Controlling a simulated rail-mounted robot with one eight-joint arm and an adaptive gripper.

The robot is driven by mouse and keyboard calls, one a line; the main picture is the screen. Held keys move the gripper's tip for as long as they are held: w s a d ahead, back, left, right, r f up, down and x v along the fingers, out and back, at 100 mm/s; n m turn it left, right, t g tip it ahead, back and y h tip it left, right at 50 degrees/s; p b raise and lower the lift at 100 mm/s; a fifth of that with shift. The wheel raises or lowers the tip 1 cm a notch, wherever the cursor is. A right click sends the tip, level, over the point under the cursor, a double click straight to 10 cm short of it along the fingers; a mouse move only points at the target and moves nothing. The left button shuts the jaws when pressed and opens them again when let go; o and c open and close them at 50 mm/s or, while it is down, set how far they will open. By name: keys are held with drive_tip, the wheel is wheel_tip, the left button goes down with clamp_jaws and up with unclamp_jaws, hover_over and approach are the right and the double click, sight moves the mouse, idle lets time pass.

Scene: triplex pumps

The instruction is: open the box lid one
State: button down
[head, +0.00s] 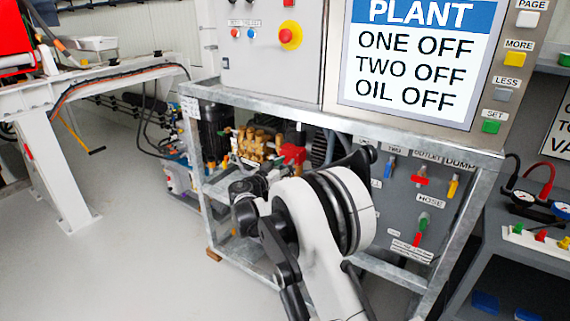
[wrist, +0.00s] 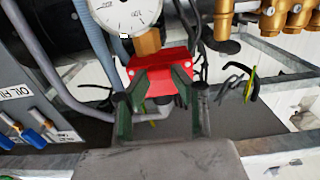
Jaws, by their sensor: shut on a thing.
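A red block (wrist: 160,66) with pale round bolt heads sits in the middle of the wrist view, below a round white gauge (wrist: 128,12) on a brass fitting. In the head view, red (head: 292,153) shows inside the pump frame, beyond my arm. My gripper (wrist: 158,80) has its dark green fingers drawn in on the red block, one at each side of its lower part. In the head view, my arm hides much of the contact. I cannot make out a separate box lid on the block.
Brass pump fittings (wrist: 271,18) stand close on the right in the wrist view, with loose black wires (wrist: 238,83) below them. Blue-handled valves (wrist: 35,139) are at left. The galvanized frame (head: 350,127) and hoses crowd the space. Open floor (head: 130,200) lies left.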

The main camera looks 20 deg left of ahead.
sight(289, 156)
drive_tip(key=shift+r, duration=0.1)
drive_tip(key=r+g+p, duration=0.1)
drive_tip(key=g+p, duration=0.1)
drive_tip(key=s+r+g+y+p, duration=0.1)
drive_tip(key=r+g, duration=0.1)
drive_tip(key=g, duration=0.1)
drive_tip(key=shift+p, duration=0.35)
drive_tip(key=shift+a+r+g+y+p, duration=0.15)
drive_tip(key=shift+r+g+p, duration=0.25)
drive_tip(key=shift+g, duration=0.2)
drive_tip(key=shift+d+r+g+y+p, duration=0.15)
drive_tip(key=shift+r+g+p, duration=0.1)
drive_tip(key=shift+g+p, duration=0.3)
drive_tip(key=shift+w+a+r+g+y+p, duration=0.15)
drive_tip(key=shift+r+g+p, duration=0.15)
drive_tip(key=shift+g, duration=0.25)
drive_tip(key=shift+s+d+r+g+y+p, duration=0.15)
drive_tip(key=shift+g+p, duration=0.2)
drive_tip(key=shift+g, duration=0.2)
drive_tip(key=shift+w+a+r+g+y+p, duration=0.1)
drive_tip(key=shift+r+g+p, duration=0.2)
drive_tip(key=shift+g, duration=0.25)
drive_tip(key=c, duration=1.5)
unclamp_jaws()
